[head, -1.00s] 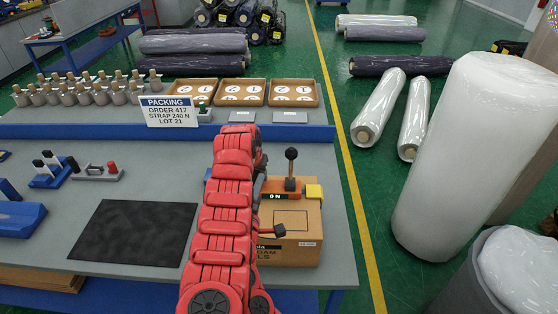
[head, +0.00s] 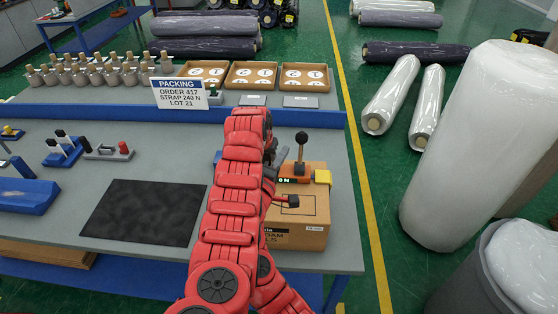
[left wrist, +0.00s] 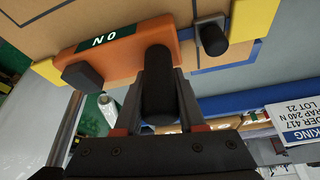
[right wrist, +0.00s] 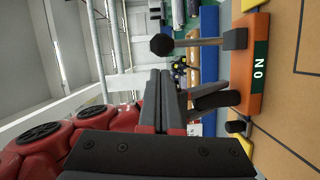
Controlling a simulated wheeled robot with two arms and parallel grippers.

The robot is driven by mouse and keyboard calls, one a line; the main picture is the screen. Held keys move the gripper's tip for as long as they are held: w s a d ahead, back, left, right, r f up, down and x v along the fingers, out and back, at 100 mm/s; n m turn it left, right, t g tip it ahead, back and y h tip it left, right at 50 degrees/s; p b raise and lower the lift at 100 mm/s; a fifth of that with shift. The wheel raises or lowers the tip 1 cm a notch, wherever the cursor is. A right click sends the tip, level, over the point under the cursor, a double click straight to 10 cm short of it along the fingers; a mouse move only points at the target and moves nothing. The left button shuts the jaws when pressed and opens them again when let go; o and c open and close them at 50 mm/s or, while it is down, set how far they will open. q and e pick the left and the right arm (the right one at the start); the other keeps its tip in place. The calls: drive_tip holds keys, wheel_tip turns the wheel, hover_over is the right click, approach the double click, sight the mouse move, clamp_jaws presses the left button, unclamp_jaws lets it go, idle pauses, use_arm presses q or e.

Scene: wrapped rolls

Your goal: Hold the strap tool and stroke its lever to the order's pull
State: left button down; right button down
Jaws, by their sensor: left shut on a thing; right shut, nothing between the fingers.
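My left gripper (left wrist: 155,110) is shut on the tool's black handle (left wrist: 158,80). In the head view a red arm mostly hides that grip. My right gripper (right wrist: 165,75) is shut and empty beside the lever, apart from the knob. In the head view it shows partly (head: 271,155), left of the lever.
A sign (head: 182,93) reads order 417, strap 240 N. A black mat (head: 145,212) and small fixtures lie left on the bench. Trays (head: 252,74) and weights stand behind the blue rail.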

sight(302, 140)
drive_tip(key=x, duration=0.5)
drive_tip(key=shift+f, duration=0.1)
drive_tip(key=shift+d, duration=0.15)
drive_tip(key=shift+d+m, duration=0.3)
drive_tip(key=shift+m, duration=0.1)
drive_tip(key=shift+d, duration=0.1)
drive_tip(key=shift+d+r+m+g+y, duration=0.15)
drive_tip(key=shift+d+m+g, duration=0.05)
drive_tip(key=shift+d+m, duration=0.2)
drive_tip(key=shift+d+r+m+g+y, duration=0.1)
drive_tip(key=shift+d+m+g+y, duration=0.15)
drive_tip(key=shift+d, duration=0.2)
drive_tip(key=d+f+m+y, duration=0.1)
drive_tip(key=d+m, duration=0.4)
drive_tip(key=d, duration=0.1)
drive_tip(key=shift+d+f+g+y, duration=0.3)
drive_tip(key=shift+d+g+y, duration=0.1)
drive_tip(key=shift+g, duration=0.05)
